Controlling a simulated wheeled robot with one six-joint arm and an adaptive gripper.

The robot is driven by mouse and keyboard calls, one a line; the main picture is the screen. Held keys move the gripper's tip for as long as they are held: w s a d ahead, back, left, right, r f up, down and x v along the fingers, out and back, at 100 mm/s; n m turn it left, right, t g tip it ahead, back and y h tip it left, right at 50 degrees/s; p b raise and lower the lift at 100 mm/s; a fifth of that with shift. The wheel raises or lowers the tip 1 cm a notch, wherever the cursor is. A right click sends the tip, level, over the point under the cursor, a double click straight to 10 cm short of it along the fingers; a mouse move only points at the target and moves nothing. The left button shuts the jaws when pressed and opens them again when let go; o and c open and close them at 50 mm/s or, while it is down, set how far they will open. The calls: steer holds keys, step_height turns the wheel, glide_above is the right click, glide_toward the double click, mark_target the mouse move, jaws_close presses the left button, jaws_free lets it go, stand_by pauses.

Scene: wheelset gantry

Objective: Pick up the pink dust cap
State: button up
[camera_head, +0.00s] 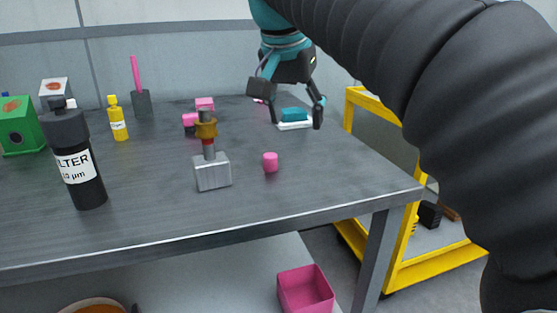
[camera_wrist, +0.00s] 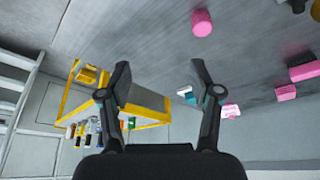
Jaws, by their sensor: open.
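The pink dust cap (camera_head: 270,162), a small pink cylinder, stands on the grey table near its front right part, just right of a grey block with a brass-coloured fitting. It also shows at the top of the wrist view (camera_wrist: 202,22), beyond the fingers and right of the gap between them. My gripper (camera_head: 296,121) is open and empty, above the table and farther back than the cap. In the wrist view its two fingers (camera_wrist: 160,75) are spread apart with nothing between them.
The grey block with fitting (camera_head: 212,172) stands close left of the cap. A black filter bottle (camera_head: 85,178), yellow bottle (camera_head: 118,122) and green box (camera_head: 20,128) are left. Pink blocks (camera_head: 204,103) and a teal-and-white item (camera_head: 294,117) lie behind. A yellow cart (camera_head: 400,270) stands right.

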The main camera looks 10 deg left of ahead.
glide_toward(270, 155)
steer(key=shift+m, duration=0.4)
steer(key=b+x, duration=0.2)
steer(key=x, duration=0.8)
steer(key=c, duration=0.8)
